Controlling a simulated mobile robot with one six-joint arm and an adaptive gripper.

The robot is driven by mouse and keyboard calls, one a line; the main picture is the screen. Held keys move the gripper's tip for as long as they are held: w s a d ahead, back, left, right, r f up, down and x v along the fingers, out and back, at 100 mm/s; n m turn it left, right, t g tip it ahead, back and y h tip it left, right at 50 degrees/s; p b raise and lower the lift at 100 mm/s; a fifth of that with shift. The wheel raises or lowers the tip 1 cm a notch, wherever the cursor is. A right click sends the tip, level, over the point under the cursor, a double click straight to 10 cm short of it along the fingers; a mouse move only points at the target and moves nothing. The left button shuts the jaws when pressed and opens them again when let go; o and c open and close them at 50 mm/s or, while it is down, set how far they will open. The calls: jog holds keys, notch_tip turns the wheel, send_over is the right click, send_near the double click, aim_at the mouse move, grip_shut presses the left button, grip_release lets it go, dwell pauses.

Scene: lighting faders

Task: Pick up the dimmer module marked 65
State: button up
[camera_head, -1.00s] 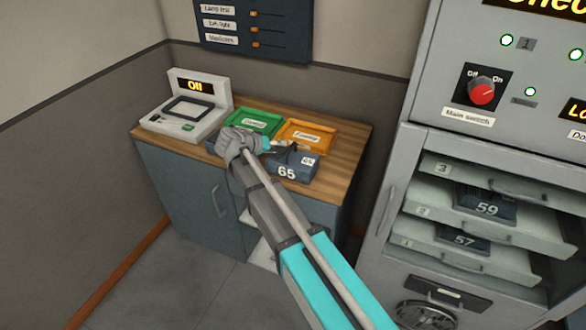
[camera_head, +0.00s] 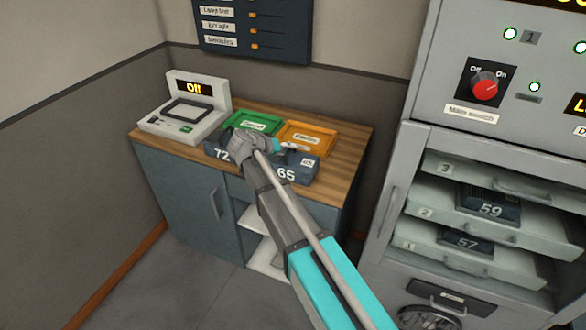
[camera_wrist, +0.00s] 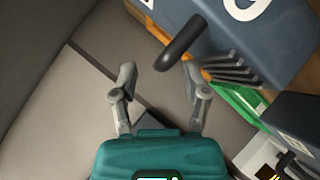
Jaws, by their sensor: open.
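The dimmer module marked 65 (camera_head: 307,176) is a dark blue-grey block lying on the wooden top of the cabinet, near its front edge. In the wrist view a large blue-grey module (camera_wrist: 262,50) with part of a white character, seemingly this one, fills the upper right. Its dark bar handle (camera_wrist: 180,42) sticks out just beyond my fingertips. My gripper (camera_wrist: 160,76) is open and empty, with the handle near the right finger and apart from the left. In the head view my gripper (camera_head: 291,147) is above the module, its fingers small and partly unclear.
A module marked 72 (camera_head: 217,152) lies to the left, partly behind my arm. A green tray (camera_head: 262,119) and an orange tray (camera_head: 322,133) are behind. A tester reading Off (camera_head: 184,114) stands left. A rack holds modules 59 (camera_head: 489,207) and 57 (camera_head: 467,242) on drawers.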

jog(key=shift+b+x, duration=0.45)
jog(key=shift+x, duration=0.9)
grip_shut()
